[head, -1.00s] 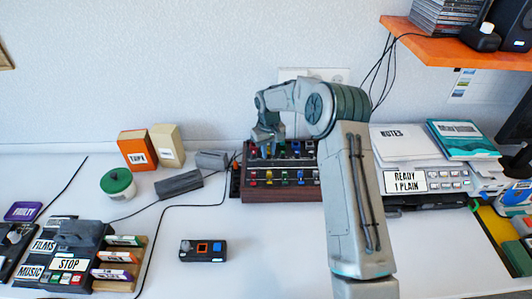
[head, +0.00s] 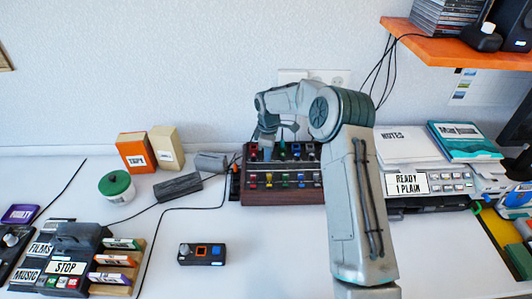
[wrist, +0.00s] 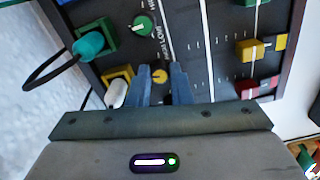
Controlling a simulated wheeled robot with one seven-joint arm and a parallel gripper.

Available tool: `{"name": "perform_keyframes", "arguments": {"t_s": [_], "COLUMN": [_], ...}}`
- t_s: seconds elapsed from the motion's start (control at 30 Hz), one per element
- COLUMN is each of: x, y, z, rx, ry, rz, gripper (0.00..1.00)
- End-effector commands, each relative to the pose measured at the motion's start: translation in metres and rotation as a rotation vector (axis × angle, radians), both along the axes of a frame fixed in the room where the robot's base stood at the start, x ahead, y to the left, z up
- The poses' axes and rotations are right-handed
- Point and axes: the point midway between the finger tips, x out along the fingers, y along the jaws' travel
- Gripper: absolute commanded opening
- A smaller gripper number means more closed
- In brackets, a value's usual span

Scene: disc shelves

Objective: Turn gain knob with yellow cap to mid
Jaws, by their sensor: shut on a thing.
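The dark mixer panel with a wooden side (head: 283,198) sits at the back of the desk, against the wall. In the wrist view, the gain knob with the yellow cap (wrist: 159,77) is between my fingertips, with a pale pointer line on it. My gripper (wrist: 161,70) is shut on this knob, one finger on each side. In the head view my gripper (head: 267,150) reaches down to the panel's rear left part. The knob is hidden there.
A green knob (wrist: 143,26) stands close by on the panel. A teal plug with a black cable (wrist: 88,45) and a white plug (wrist: 116,93) are near my left finger. Yellow and red slider caps (wrist: 249,50) are to the right.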

Motion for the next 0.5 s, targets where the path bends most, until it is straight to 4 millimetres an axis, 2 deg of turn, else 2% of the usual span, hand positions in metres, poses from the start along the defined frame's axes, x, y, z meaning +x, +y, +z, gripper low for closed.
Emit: {"name": "perform_keyframes", "arguments": {"t_s": [0.2,0.5], "x": [0.0005,0.0006], "y": [0.0006,0.0004], "z": [0.0011,0.0010], "rx": [0.002,0.002], "ry": [-0.002,-0.002], "rz": [0.115,0.185], "gripper": [0.00,0.00]}}
